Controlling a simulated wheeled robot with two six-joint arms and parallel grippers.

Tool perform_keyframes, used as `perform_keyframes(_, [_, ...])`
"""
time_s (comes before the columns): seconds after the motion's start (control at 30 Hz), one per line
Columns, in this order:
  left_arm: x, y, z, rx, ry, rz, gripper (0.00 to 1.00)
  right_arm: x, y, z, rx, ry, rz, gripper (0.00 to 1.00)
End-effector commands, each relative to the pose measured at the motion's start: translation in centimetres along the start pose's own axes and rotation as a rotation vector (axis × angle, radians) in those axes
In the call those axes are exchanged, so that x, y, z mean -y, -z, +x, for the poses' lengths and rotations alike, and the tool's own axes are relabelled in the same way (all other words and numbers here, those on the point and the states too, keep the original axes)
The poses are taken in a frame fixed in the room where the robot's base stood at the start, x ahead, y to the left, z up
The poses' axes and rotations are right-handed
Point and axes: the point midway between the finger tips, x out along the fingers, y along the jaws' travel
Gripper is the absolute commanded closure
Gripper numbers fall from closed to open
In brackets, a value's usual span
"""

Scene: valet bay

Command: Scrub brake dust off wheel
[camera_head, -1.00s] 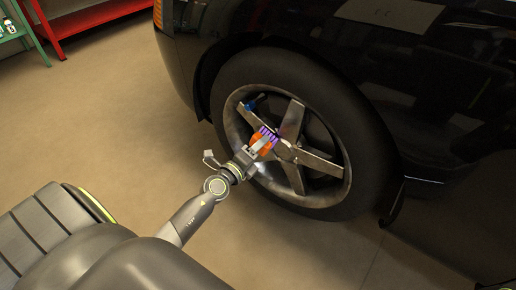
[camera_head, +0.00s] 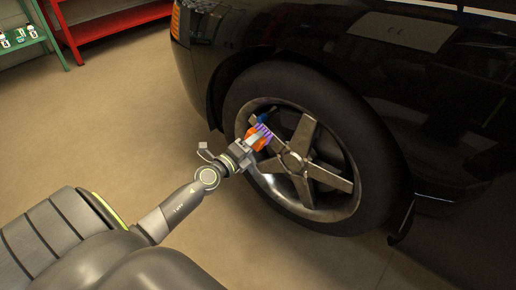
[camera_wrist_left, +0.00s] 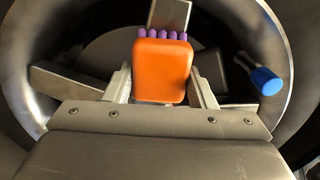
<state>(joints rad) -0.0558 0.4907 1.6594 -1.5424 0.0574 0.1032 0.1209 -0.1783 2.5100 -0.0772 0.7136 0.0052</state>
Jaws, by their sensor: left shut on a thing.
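The wheel has a black tyre (camera_head: 384,178) and a metal rim (camera_head: 347,206) with several broad spokes around a hub (camera_head: 293,161). The rim and spokes look dull and brownish in places. My left gripper (camera_head: 249,146) is shut on an orange brush (camera_head: 257,137) with purple bristles (camera_head: 265,131). The brush is in front of the rim's upper left part, up and left of the hub. In the left wrist view, the brush (camera_wrist_left: 162,72) sits between the fingers (camera_wrist_left: 161,88), bristles toward a spoke. I cannot tell whether they touch it. My right gripper is not in view.
A small blue-ended part (camera_head: 264,117) stands out at the rim beside the brush, and also shows right of it in the left wrist view (camera_wrist_left: 265,80). The black car body (camera_head: 440,90) overhangs the wheel. Red shelving (camera_head: 110,24) is far back; the floor (camera_head: 120,120) at left is clear.

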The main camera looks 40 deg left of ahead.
Motion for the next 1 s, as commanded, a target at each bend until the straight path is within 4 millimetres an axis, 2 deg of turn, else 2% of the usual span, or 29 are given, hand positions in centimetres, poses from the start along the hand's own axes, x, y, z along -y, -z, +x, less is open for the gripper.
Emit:
perform_keyframes(0.1, [0.2,-0.7,0.1,0.001,0.002,0.002,0.68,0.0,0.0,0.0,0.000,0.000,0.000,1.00])
perform_keyframes(0.33, [0.2,-0.7,-0.1,0.001,0.002,0.000,0.68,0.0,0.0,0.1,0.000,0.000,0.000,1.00])
perform_keyframes(0.7, [-0.2,2.3,0.2,0.001,0.001,-0.003,0.68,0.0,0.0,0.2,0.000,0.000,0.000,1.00])
perform_keyframes(1.0, [-0.3,3.5,0.3,0.000,0.003,-0.002,0.68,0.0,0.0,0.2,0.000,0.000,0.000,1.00])
